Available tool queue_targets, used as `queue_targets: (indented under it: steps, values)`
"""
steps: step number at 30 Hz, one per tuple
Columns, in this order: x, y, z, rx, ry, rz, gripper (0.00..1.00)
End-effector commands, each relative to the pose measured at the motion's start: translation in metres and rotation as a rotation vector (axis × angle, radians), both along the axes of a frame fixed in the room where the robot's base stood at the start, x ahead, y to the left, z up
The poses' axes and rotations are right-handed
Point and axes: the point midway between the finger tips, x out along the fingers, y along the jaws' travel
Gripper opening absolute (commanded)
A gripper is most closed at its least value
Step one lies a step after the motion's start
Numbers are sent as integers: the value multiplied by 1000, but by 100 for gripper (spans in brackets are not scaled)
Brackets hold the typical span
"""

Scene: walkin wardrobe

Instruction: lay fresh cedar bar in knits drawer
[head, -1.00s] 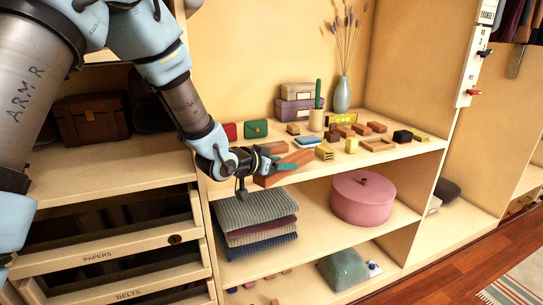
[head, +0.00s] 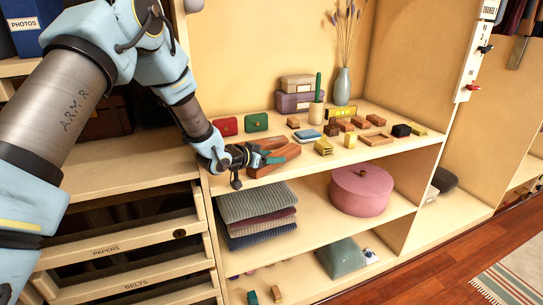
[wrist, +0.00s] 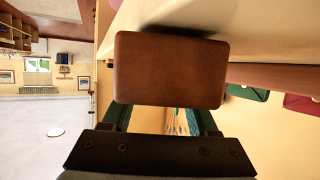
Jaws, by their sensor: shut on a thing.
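My gripper (head: 272,159) is over the front left of the middle shelf, its green fingers shut on a reddish-brown wooden bar. In the wrist view the near end of this bar (wrist: 170,70) fills the space ahead of the green fingertips (wrist: 160,120). The head view shows reddish-brown wood (head: 290,151) at the jaws, with a second long bar close by. A long brown bar (wrist: 275,76) also lies to the right in the wrist view.
Red (head: 227,126) and green (head: 256,122) boxes stand behind the gripper. Several small blocks and a wooden tray (head: 376,139) are to its right. Folded knits (head: 258,208) and a pink round box (head: 362,191) sit on the shelf below.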

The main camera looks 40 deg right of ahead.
Motion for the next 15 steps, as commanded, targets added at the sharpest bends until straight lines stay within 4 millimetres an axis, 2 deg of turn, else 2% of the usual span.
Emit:
queue_targets:
  steps: [6,7,15]
  values:
    - [0,0,-5,0,0,0,0]
    - [0,0,-4,0,0,0,62]
    - [0,0,-4,1,0,0,90]
